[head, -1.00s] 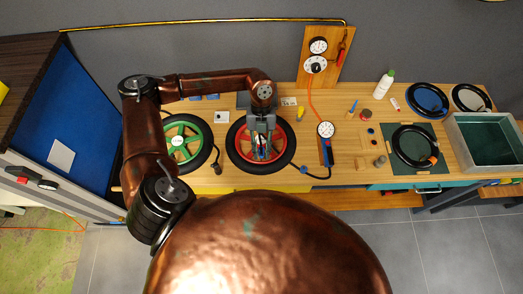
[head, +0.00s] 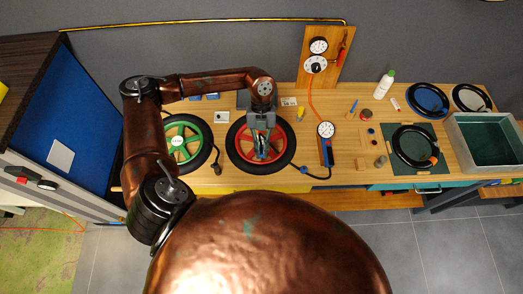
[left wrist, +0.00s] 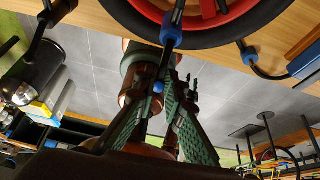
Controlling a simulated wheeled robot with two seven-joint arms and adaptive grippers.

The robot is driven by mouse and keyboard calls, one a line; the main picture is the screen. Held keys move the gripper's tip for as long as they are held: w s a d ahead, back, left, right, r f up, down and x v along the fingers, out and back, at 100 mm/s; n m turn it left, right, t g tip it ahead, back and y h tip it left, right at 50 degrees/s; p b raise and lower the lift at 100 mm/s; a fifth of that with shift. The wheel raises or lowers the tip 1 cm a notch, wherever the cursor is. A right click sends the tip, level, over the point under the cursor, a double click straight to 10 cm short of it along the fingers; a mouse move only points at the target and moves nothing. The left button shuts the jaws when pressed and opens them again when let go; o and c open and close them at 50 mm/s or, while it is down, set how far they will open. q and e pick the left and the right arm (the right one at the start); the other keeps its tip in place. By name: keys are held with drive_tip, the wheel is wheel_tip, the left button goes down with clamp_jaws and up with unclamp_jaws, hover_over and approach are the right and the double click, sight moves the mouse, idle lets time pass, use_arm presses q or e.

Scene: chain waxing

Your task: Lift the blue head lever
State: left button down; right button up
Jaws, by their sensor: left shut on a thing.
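The wheel with the red rim (head: 240,126) lies flat on the bench. My left gripper (head: 262,153) points down over its near inner part and hides much of what is there. In the left wrist view, a blue head (left wrist: 172,30) with a black stem sits at the red rim. The stem runs down between the green-padded fingers of my left gripper (left wrist: 170,88). The fingers are close together, shut on the lever, with a small blue part showing between them. The exact grip is partly hidden. My right gripper is not in view.
A blue gauge unit (head: 326,150) stands right of the red wheel, with a black hose leading to the wheel. The green wheel (head: 184,142) lies to the left. A grey-green mat (head: 397,178) with a black ring and a grey tray (head: 455,138) are at right.

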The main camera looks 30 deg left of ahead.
use_arm(q)
drive_tip(key=shift+w+a+g+h+b, duration=0.1)
drive_tip(key=shift+w+g+h+b, duration=0.15)
drive_tip(key=shift+g, duration=0.25)
drive_tip(key=shift+w+a+r+g+h+b, duration=0.15)
drive_tip(key=shift+w+g+h+b, duration=0.1)
drive_tip(key=shift+g+h+b, duration=0.55)
drive_tip(key=shift+w+a+r+g+h+b, duration=0.15)
drive_tip(key=shift+w+g+h+b, duration=0.15)
drive_tip(key=shift+g, duration=0.2)
drive_tip(key=shift+w+a+g+h+b, duration=0.1)
drive_tip(key=shift+g+h+b, duration=0.05)
drive_tip(key=shift+g+b, duration=0.3)
drive_tip(key=shift+a+r+g, duration=0.1)
drive_tip(key=shift+g, duration=0.25)
drive_tip(key=c, duration=2)
unclamp_jaws()
